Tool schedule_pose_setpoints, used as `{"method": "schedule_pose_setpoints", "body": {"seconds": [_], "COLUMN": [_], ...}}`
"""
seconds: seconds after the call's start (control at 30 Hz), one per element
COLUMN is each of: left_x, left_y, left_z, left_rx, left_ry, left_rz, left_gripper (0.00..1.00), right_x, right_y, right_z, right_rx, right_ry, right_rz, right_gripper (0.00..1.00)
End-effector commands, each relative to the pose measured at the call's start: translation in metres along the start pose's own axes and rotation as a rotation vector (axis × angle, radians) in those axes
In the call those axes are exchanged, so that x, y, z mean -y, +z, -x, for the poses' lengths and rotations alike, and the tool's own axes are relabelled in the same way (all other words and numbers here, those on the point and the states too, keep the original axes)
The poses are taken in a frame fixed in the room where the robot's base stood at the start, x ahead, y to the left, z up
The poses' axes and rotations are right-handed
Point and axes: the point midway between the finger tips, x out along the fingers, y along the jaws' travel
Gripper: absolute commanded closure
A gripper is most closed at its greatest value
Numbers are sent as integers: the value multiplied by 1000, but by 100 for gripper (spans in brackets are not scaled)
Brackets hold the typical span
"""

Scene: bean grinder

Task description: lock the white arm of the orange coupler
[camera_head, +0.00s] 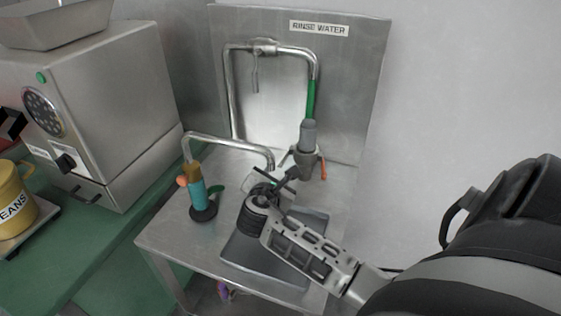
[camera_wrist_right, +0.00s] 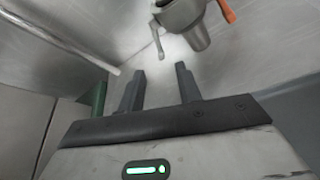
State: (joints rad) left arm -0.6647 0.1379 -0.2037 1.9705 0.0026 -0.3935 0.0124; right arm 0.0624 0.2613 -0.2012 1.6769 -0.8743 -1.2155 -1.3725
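The coupler (camera_head: 305,158) is a grey body below a grey cylinder at the lower end of a green-sleeved pipe. It has an orange lever (camera_head: 323,169) on its right and a pale arm (camera_head: 285,158) on its left, angled down and outward. In the right wrist view the coupler (camera_wrist_right: 185,18) is at the top, with the orange lever (camera_wrist_right: 227,10) and pale arm (camera_wrist_right: 157,40) beside it. My right gripper (camera_wrist_right: 160,78) is open and empty, with its fingertips below the pale arm and apart from it. My left gripper is not in view.
A teal valve (camera_head: 197,192) with a green lever stands left of my right gripper, under a bent metal pipe (camera_head: 230,142). A steel back panel (camera_head: 352,80) rises behind. A recessed basin (camera_head: 250,262) lies below my gripper. A steel machine (camera_head: 120,110) stands left.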

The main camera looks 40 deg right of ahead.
Motion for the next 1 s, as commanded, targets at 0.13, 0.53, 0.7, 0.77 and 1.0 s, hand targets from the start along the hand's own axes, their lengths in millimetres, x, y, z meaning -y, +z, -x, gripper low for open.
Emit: {"method": "schedule_pose_setpoints", "body": {"seconds": [0.13,0.53,0.7,0.77,1.0], "left_x": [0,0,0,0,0], "left_y": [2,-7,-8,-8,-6], "left_z": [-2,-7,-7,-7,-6], "left_rx": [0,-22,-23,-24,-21], "left_ry": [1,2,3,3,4], "left_rz": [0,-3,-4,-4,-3], "left_gripper": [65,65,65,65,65], "right_x": [0,0,0,0,0], "right_y": [0,-1,0,0,0], "right_z": [-35,-95,-100,-100,-100], "right_rx": [2,-1,-1,-2,-2], "right_ry": [-1,0,1,1,1], "right_rz": [2,0,-1,-1,0], "right_gripper": [65,65,65,65,90]}}
